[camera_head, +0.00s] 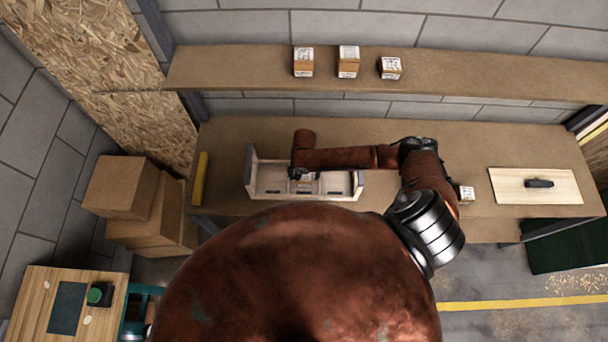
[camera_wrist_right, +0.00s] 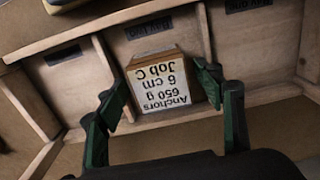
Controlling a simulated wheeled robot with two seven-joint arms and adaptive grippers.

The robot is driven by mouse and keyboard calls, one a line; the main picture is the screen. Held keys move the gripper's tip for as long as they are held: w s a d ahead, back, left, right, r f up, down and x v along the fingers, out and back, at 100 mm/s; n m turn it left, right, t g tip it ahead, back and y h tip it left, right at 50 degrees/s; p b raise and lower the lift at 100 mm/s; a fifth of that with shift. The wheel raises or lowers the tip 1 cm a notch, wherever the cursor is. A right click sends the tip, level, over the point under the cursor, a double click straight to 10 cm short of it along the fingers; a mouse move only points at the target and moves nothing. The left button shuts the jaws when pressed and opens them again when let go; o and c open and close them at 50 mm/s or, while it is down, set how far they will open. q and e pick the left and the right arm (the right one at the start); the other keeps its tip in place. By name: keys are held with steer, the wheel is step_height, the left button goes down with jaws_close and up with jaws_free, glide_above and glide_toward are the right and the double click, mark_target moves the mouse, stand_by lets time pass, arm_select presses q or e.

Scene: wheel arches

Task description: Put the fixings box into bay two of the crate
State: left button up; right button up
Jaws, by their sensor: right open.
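The open wooden crate (camera_head: 357,186) stands on the bench, with dividers making three bays. In the right wrist view its walls (camera_wrist_right: 42,98) show, and the middle bay has a dark label that seems to read bay two. A small brown box with a white label (camera_wrist_right: 163,84), reading Anchors, 650 g, 6 cm, Job C, is between the dividers of that middle bay. My right gripper (camera_head: 302,176) is over the crate. Its green-black fingers (camera_wrist_right: 164,88) are open, one on each side of the box. I cannot tell whether the box rests on the crate floor. My left gripper is out of view.
Three small labelled boxes (camera_head: 348,62) stand on the shelf above. Another small box (camera_head: 467,193) is on the bench right of my arm. A pale board (camera_head: 510,185) with a dark tool lies farther right. A yellow bar (camera_head: 200,178) lies left of the crate.

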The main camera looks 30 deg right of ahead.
mark_target(304, 175)
step_height(304, 175, up, 12)
steer(key=shift+r, duration=0.15)
stand_by(0.5)
